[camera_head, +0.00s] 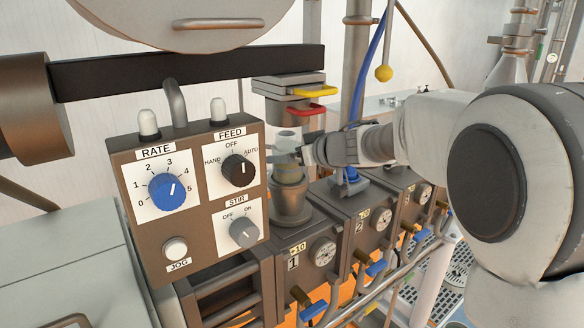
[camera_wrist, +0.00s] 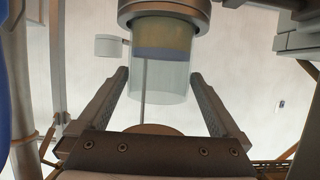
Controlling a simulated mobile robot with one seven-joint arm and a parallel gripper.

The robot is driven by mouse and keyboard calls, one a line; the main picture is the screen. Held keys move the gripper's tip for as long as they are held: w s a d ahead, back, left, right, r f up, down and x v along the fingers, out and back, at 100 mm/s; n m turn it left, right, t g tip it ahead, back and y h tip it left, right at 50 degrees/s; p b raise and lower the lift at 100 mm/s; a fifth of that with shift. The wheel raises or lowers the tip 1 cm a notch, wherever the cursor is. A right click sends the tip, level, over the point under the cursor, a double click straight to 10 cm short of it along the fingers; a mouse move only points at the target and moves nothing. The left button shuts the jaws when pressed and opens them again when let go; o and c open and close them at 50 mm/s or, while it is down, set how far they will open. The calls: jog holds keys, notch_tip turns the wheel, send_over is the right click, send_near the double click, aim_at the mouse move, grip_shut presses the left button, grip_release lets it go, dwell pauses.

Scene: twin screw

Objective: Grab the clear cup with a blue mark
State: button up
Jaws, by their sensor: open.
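The clear cup (camera_wrist: 160,84) is at the top middle of the wrist view. It has a dull blue band and a yellowish part, and its other end meets a round metal holder (camera_wrist: 165,14). In the head view the cup (camera_head: 289,173) is small and partly hidden, on the metal holder at station 1. My gripper (camera_wrist: 160,76) is open, with one fingertip on each side of the cup's clear end. Gaps show between the fingers and the cup. In the head view my gripper (camera_head: 306,151) reaches in from the right beside the cup.
A brown control box (camera_head: 198,200) with knobs stands close to the left of the cup. Red and yellow handles (camera_head: 305,110) sit above it. A blue hose (camera_head: 371,70) and a yellow ball (camera_head: 384,74) hang behind. Gauged stations run right. A small grey cylinder (camera_wrist: 108,46) is near the left finger.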

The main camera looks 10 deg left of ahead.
jog(key=shift+x, duration=2.35)
jog(key=shift+d, duration=0.1)
jog(key=c, duration=1.4)
